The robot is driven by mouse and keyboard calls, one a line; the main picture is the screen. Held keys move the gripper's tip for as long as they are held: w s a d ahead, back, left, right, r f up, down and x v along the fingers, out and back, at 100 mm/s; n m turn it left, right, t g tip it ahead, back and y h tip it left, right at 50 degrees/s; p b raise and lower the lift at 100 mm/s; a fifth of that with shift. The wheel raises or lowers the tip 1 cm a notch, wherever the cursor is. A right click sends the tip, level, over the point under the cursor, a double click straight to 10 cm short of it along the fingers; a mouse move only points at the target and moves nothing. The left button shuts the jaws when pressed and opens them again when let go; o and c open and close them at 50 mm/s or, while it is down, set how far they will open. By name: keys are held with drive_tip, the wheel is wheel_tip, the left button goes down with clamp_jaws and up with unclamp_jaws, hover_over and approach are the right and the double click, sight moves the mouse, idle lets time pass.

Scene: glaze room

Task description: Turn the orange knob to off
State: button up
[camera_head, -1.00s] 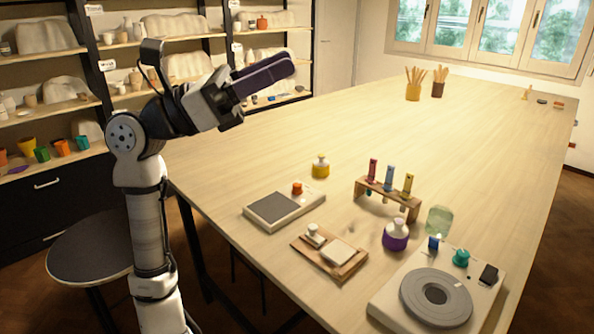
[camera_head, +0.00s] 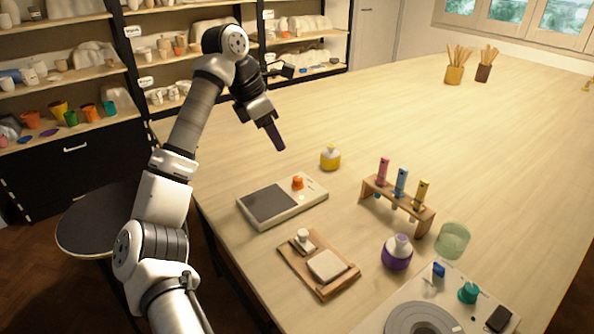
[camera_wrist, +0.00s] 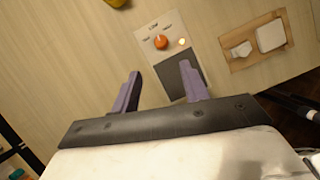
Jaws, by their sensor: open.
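The orange knob (camera_head: 298,182) sits on the upper right part of a flat cream device (camera_head: 310,196) with a dark grey plate (camera_head: 271,203), on the long wooden table. In the wrist view the orange knob (camera_wrist: 161,42) lies beyond my fingertips, with small markings around it that I cannot read. My gripper (camera_head: 279,148) is above the table, behind the device, with its fingers pointing down. In the wrist view my gripper (camera_wrist: 161,70) shows two purple fingers spread apart with nothing between them. The knob is not touched.
A yellow bottle (camera_head: 330,158) stands behind the device. A test tube rack (camera_head: 403,207) and a purple bottle (camera_head: 397,254) stand to the right. A wooden board (camera_head: 300,272) with white pieces lies in front. A round stool (camera_head: 95,222) is at left. The table's back is mostly clear.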

sight(297, 178)
drive_tip(key=p+x, duration=0.2)
drive_tip(key=x, duration=1.1)
drive_tip(key=shift+d+f+p, duration=0.1)
drive_tip(key=shift+d+p, duration=0.05)
drive_tip(key=shift+p, duration=0.25)
clamp_jaws()
